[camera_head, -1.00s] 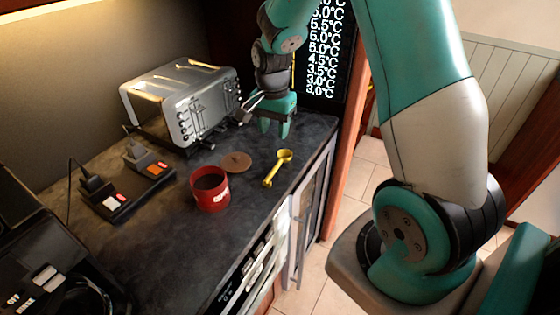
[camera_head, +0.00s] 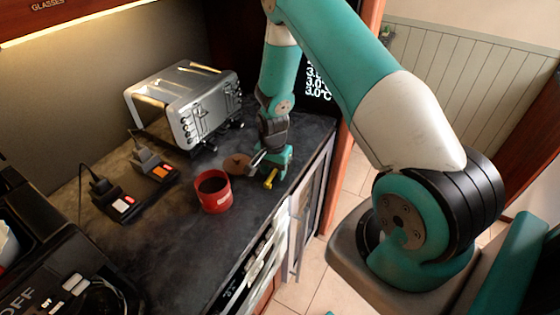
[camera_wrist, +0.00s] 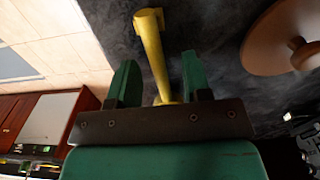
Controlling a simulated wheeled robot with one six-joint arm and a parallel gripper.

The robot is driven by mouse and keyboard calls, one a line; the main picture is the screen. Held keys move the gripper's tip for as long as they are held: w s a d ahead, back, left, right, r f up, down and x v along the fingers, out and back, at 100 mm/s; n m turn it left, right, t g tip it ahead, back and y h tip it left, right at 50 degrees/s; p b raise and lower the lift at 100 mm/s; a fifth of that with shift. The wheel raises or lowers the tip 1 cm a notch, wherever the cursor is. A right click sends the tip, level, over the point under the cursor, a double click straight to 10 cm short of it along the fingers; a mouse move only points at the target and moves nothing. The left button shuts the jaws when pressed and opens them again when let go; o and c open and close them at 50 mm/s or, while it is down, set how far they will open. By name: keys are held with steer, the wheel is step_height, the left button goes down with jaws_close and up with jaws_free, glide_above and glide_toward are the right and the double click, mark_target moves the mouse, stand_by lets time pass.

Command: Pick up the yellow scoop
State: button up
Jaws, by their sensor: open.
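The yellow scoop (camera_head: 271,178) lies on the dark counter, right of the red canister (camera_head: 214,191). In the head view my gripper (camera_head: 275,170) is down at the scoop and covers most of it. In the wrist view the scoop's yellow handle (camera_wrist: 153,50) runs between the two green fingers of my gripper (camera_wrist: 158,82). The fingers are apart, one on each side of the handle, with the handle nearer the right finger. The scoop's other end is hidden behind the gripper's dark bar.
A brown round lid (camera_head: 237,163) with a knob lies just left of my gripper. A silver toaster (camera_head: 185,105) stands behind it to the left. Black devices (camera_head: 118,200) lie at the left. The counter's edge (camera_head: 300,190) is close on the right.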

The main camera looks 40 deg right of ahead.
mark_target(274, 171)
steer(key=shift+f, duration=0.4)
jaws_close()
steer(key=shift+r, duration=0.1)
step_height(274, 171, up, 20)
steer(key=b, duration=0.4)
steer(key=shift+b, duration=0.4)
